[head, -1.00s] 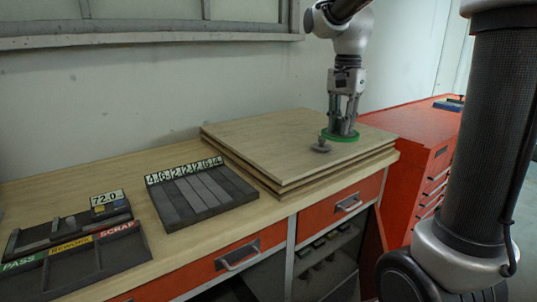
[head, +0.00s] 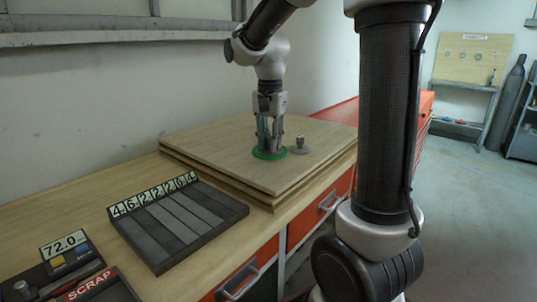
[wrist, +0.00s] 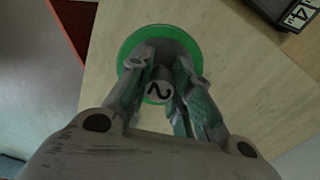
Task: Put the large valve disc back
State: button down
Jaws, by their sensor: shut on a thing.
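The large valve disc (head: 268,155) is round and grey with a bright green rim. My gripper (head: 270,143) points down over it, with its fingers shut around the disc's central stem. In the wrist view, the green rim (wrist: 192,37) shows around and beyond the fingers.
A far panel with ring shapes (head: 470,57) stands above a grey table (head: 455,105). Open floor (head: 470,210) is at right.

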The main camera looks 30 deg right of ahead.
jog(key=shift+f, duration=1.8)
jog(key=shift+f, duration=0.15)
jog(key=c, duration=1.3)
grip_release()
notch_tip(320, 180, up, 12)
jog(key=shift+s+r, duration=0.1)
jog(key=s+f+n+t, duration=0.1)
jog(key=s+f+n, duration=0.1)
jog(key=s, duration=0.4)
jog(key=s+d+f+n+t, duration=0.1)
jog(key=s+f+n+t, duration=0.1)
jog(key=s+n, duration=0.3)
jog(key=s+f+n+t, duration=0.1)
jog(key=s+n, duration=0.3)
jog(key=s, duration=0.4)
jog(key=shift+s+d+f, duration=0.3)
jog(key=shift+f, duration=0.15)
